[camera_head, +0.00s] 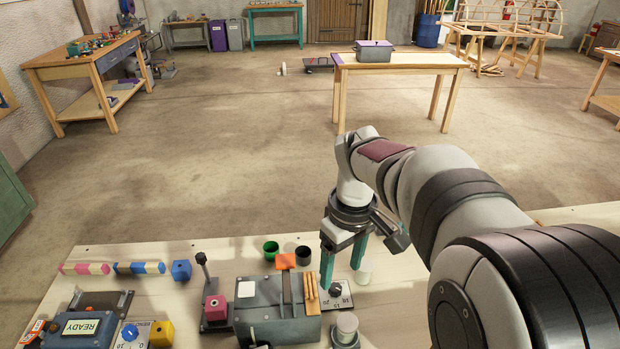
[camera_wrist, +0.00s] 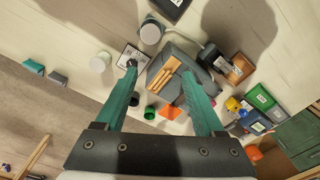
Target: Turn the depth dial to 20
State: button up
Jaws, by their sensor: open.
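A white dial plate (camera_head: 343,297) with a dark knob (camera_head: 335,287) lies on the bench just right of a grey machine block. Numbers such as 15 and 10 show on it, but the pointer's setting is too small to read. A second dial with a blue knob (camera_head: 130,332) stands at the lower left, by a READY display. I cannot read which one is labelled depth. My gripper (camera_head: 343,266) is open and empty, pointing down over the dark knob's plate. In the wrist view the gripper (camera_wrist: 158,70) has its left fingertip overlapping the knob on the plate (camera_wrist: 126,54); contact cannot be told.
The grey block (camera_head: 285,322) with wooden sticks (camera_head: 310,292) stands close left of my fingers. A pale cylinder (camera_head: 347,325) is in front and a white one (camera_head: 364,272) to the right. Green and black cups (camera_head: 271,250) stand behind the block.

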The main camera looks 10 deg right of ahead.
aim_at(335, 287)
jog(key=w+d+f+n, duration=0.2)
jog(key=w+f+n, duration=0.4)
jog(key=w, duration=0.4)
jog(key=shift+h, duration=0.3)
jog(key=f, duration=1.5)
jog(key=shift+w+a+f, duration=0.1)
jog(key=shift+w, duration=0.2)
grip_shut()
